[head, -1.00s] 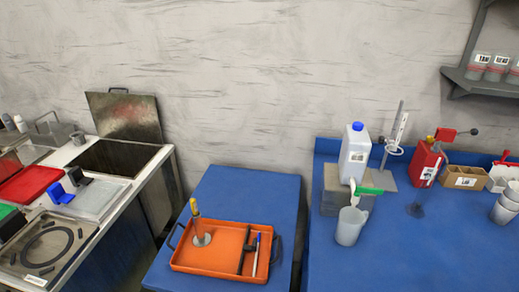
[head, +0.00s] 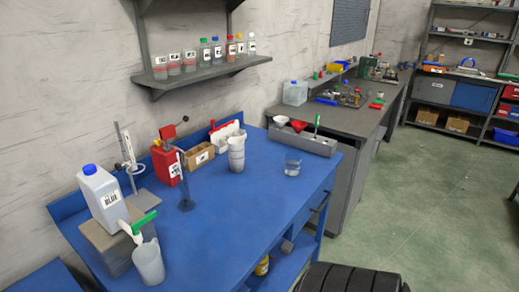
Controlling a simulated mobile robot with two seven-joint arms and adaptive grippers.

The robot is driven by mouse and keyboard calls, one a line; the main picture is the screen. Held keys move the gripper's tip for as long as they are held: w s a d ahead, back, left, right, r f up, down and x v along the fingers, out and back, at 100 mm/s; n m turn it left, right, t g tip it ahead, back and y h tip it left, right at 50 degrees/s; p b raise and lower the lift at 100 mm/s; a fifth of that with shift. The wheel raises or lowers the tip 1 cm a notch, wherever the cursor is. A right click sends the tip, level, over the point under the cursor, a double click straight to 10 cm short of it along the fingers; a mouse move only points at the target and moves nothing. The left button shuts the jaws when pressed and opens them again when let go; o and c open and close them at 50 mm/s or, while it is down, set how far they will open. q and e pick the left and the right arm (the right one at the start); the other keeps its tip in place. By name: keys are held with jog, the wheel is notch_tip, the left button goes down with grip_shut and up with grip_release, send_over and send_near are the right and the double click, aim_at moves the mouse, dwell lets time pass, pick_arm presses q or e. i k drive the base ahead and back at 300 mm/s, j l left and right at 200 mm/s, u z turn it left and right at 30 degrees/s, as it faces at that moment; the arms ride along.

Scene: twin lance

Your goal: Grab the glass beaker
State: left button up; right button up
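A small clear glass beaker (head: 292,168) stands upright on the blue bench (head: 235,215), near its right end. It looks partly filled with a clear liquid. The bench around it is bare on the near side. A larger greyish jug (head: 149,263) stands at the bench's near left, below the green-and-white tap of a white canister (head: 104,200). Neither of my grippers is in view.
White stacked cups (head: 236,155) stand left of the beaker. A grey bin (head: 303,138) with a green-handled tool is behind it. A red device (head: 168,164) and a wooden box (head: 199,156) stand farther left. A black ribbed, tyre-like thing (head: 350,279) is at the bottom edge.

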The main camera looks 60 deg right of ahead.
aim_at(293, 164)
jog(key=z, duration=2.25)
jog(key=i+l+u, duration=0.15)
jog(key=u, duration=0.25)
jog(key=i+l+u, duration=0.15)
jog(key=l+u, duration=0.25)
jog(key=i+l+u, duration=0.1)
jog(key=u, duration=0.3)
jog(key=l+u, duration=0.65)
jog(key=l, duration=1)
jog(key=l+u, duration=0.2)
jog(key=l, duration=1)
